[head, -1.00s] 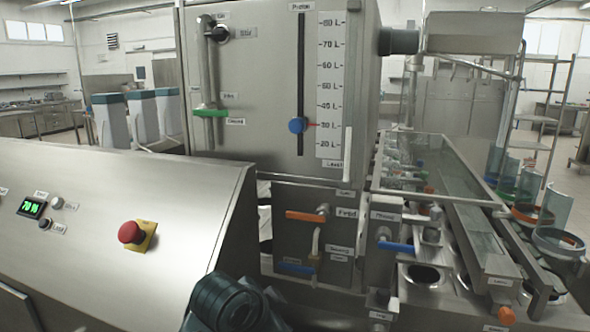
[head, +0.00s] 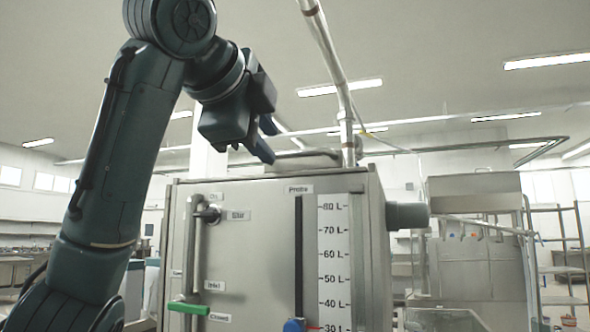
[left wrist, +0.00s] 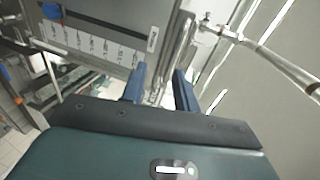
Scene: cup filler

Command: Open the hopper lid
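The hopper (head: 255,235) is a tall steel box in the head view, its top edge just below mid-picture. Its lid (head: 318,160) appears as a low grey raised shape on top, seen almost edge-on; it looks shut. My left gripper (head: 267,140) is above the hopper's top, at the left end of that shape. Its two blue fingers are apart, with nothing seen between them. The left wrist view shows the open fingers (left wrist: 160,86) beside the hopper's scale face (left wrist: 95,40). Contact with the lid cannot be told. My right gripper is out of view.
A vertical pipe (head: 345,100) rises behind the lid, close right of the gripper; a pipe also crosses the left wrist view (left wrist: 262,62). A stir lever (head: 188,260) is on the hopper's front. A grey spout (head: 408,215) sticks out right.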

